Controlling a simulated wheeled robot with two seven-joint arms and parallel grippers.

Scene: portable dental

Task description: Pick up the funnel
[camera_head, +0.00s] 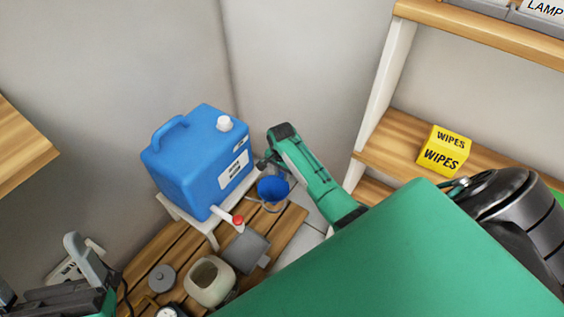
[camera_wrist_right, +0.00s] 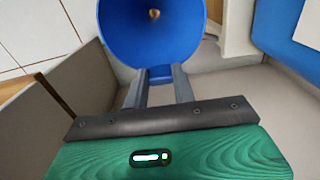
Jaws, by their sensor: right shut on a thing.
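The blue funnel (camera_head: 273,188) is beside the blue water container, above the wooden slatted surface. My right gripper (camera_head: 264,168) is shut on the funnel at its edge. In the right wrist view the funnel's wide round mouth (camera_wrist_right: 152,35) faces the camera, with a small brownish hole at its middle. The fingers (camera_wrist_right: 160,80) meet the funnel's near rim. My left gripper (camera_head: 42,268) is at the lower left corner, partly cut off, with its fingers apart and nothing seen between them.
The blue container (camera_head: 195,165) stands on a small white stand (camera_head: 180,210), its red-tipped tap toward the slatted table (camera_head: 150,248). A grey box (camera_head: 246,248), a pale pot (camera_head: 210,281) and a round grey lid (camera_head: 162,278) are below. Yellow wipes (camera_head: 444,150) sit on a right shelf.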

